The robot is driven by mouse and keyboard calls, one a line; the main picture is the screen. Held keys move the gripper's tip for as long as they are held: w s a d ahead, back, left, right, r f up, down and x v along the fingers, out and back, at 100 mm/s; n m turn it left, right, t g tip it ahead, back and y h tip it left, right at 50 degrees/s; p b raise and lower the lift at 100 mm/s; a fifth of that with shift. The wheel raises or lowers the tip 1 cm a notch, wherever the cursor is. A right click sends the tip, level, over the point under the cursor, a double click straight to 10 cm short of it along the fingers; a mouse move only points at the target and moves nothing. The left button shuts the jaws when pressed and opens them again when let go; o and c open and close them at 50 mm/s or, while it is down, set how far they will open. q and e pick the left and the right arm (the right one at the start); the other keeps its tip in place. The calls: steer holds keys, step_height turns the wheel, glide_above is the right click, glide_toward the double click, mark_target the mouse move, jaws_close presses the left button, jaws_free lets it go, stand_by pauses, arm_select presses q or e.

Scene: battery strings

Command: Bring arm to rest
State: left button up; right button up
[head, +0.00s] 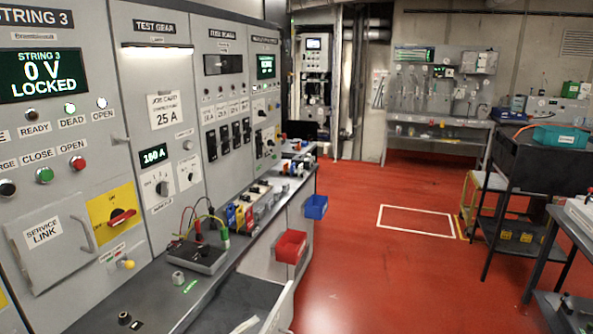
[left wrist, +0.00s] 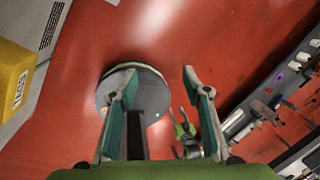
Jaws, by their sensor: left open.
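My left gripper (left wrist: 160,85) is in the left wrist view, its two grey fingers with teal pads spread apart. A white, pale edge at the bottom of the head view may be part of my arm; I cannot be sure. Behind the right finger in the left wrist view is a small green and grey thing (left wrist: 184,128), partly hidden; I cannot tell what it is. I cannot make out my right gripper in either view.
Grey cabinets (head: 165,110) line the left, with a cluttered bench ledge (head: 215,272) below. Red bin (head: 291,246) and blue bin (head: 315,207) hang from its edge. A dark cart (head: 540,160) stands right. Red floor between is open. A grey disc (left wrist: 140,100) shows below my left gripper.

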arm_select(q)
step_height(320, 180, down, 14)
steer(key=w+a+n+t+b, duration=0.1)
steer(key=w+a+n+b, duration=0.1)
steer(key=n, duration=0.7)
steer(key=s+a+f+n+b, duration=0.1)
steer(key=s+a+f+n, duration=0.15)
steer(key=f, duration=0.35)
steer(key=s+a+f+n+t+b, duration=0.1)
steer(key=a+f+n, duration=0.15)
steer(key=f, duration=0.25)
steer(key=s+a+f+n+b, duration=0.1)
steer(key=s+a+f+n, duration=0.1)
steer(key=f+n, duration=0.3)
steer(key=s+a+f+n+b, duration=0.1)
steer(key=s+a+f+n, duration=0.1)
steer(key=s+f, duration=0.4)
steer(key=s+a+f+n+g+y, duration=0.1)
steer(key=s+f+n, duration=0.4)
steer(key=s, duration=1.2)
steer(key=s+a+f+n+g+y+b, duration=0.1)
steer(key=s+a+f+n, duration=0.2)
steer(key=s+f, duration=0.5)
steer(key=s, duration=0.3)
steer(key=shift+s+b, duration=0.2)
steer(key=shift+b, duration=0.15)
arm_select(e)
step_height(320, 180, down, 8)
steer(key=s+d, duration=0.1)
steer(key=shift+s, duration=0.15)
